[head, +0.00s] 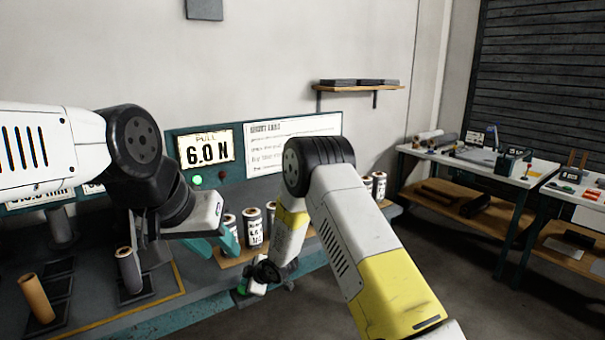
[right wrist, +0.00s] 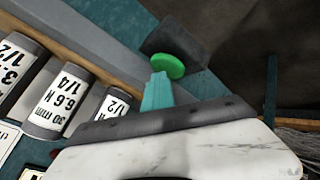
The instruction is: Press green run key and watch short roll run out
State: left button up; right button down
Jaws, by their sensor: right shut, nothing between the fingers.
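The green run key (right wrist: 167,66) is a round green button on a dark plate in the right wrist view; in the head view it is a small green patch (head: 241,288), partly hidden. My right gripper (head: 246,284) is shut and empty, its teal fingertips (right wrist: 157,84) right at the key's edge; I cannot tell whether they touch it. My left gripper (head: 215,243) hangs above the bench, its teal fingers partly visible and their gap unclear. A dark grey roll (head: 129,272) and a brown roll (head: 37,299) stand on dark pads at left. Which is the short roll is unclear.
Labelled rolls (head: 253,228) stand on a wooden rack behind my right gripper. A panel reads "6.0 N" (head: 207,148), with a green lamp (head: 197,180) and a dark red one (head: 222,173) beneath it. Side tables (head: 480,160) with tools stand at right, beyond open floor.

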jog(key=shift+s+d+r, duration=0.15)
jog(key=shift+r, duration=2.3)
jog(key=shift+r, duration=0.1)
jog(key=s+d+r+m+t+h, duration=0.1)
jog(key=d+r+m+h, duration=0.35)
jog(key=d+r, duration=1.2)
jog(key=s+d+r+m, duration=0.7)
jog(key=s+d+r, duration=0.2)
jog(key=s+r, duration=0.25)
jog(key=s+d+r+m, duration=0.1)
jog(key=s+d+m, duration=0.2)
jog(key=s, duration=0.7)
jog(key=s+d+r+m+g, duration=0.1)
jog(key=s+d+r+m, duration=0.1)
jog(key=s, duration=0.7)
jog(key=shift+s+d+r+m, duration=0.35)
jog(key=shift+d+m, duration=0.2)
jog(key=shift+d, duration=0.3)
